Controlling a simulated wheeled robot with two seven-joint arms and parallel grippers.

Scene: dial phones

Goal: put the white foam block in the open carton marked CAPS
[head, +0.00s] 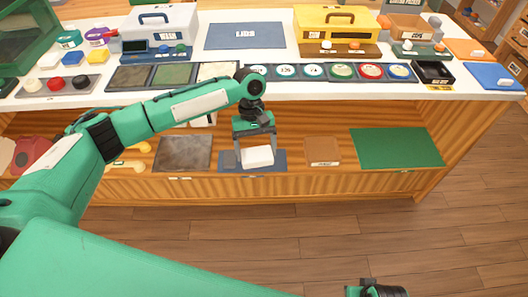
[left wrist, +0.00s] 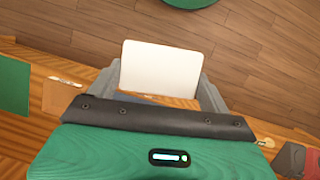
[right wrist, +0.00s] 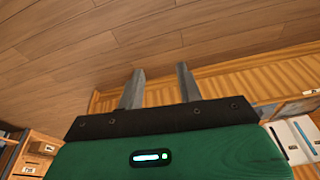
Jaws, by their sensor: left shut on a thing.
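The white foam block (head: 258,157) is between the fingers of my left gripper (head: 257,146), which is shut on it. The block hangs in front of the wooden counter's lower shelf, over a blue-grey mat in the head view. In the left wrist view the block (left wrist: 161,68) fills the gap between the fingers. A brown open carton (head: 408,27) stands at the back right of the counter; its label is too small to read surely. My right gripper (head: 378,290) is at the bottom edge of the head view; in the right wrist view its fingers (right wrist: 159,88) are apart and empty.
A yellow case (head: 337,20) and a white case (head: 160,22) stand along the back of the counter. A row of round dials (head: 330,71) lies along the front, beside a black open box (head: 433,73). A green mat (head: 397,148) lies on the lower shelf.

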